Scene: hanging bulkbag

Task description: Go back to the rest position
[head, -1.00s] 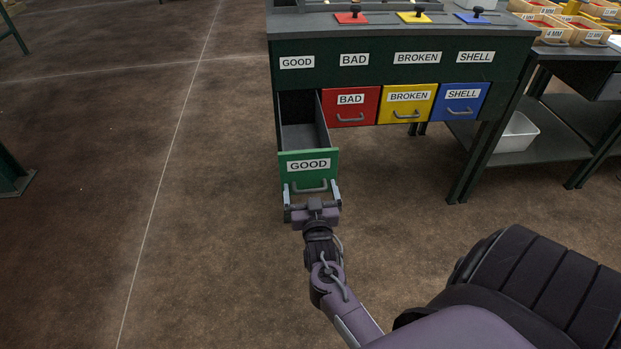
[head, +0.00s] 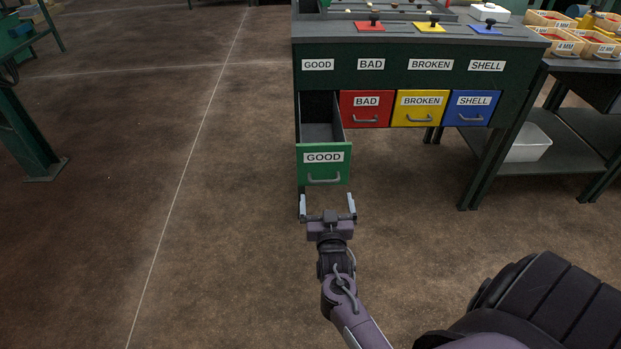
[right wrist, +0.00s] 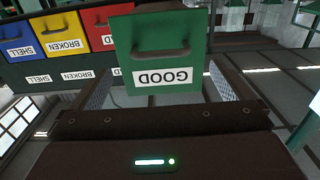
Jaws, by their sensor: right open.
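My right gripper (head: 328,206) is open and empty in the head view, just in front of and below the green GOOD drawer (head: 310,170). The drawer is pulled out of the dark green bench, and its handle (head: 324,179) is apart from the fingers. In the right wrist view the green drawer front (right wrist: 158,52) appears upside down beyond the open fingers, with its handle (right wrist: 160,50) clear of them. My left gripper is in neither view.
The red BAD (head: 366,110), yellow BROKEN (head: 420,109) and blue SHELL (head: 473,109) drawers are shut. A side table with bins (head: 550,18) and a white tub (head: 527,142) stands at the right. The floor (head: 230,240) left of my arm is clear.

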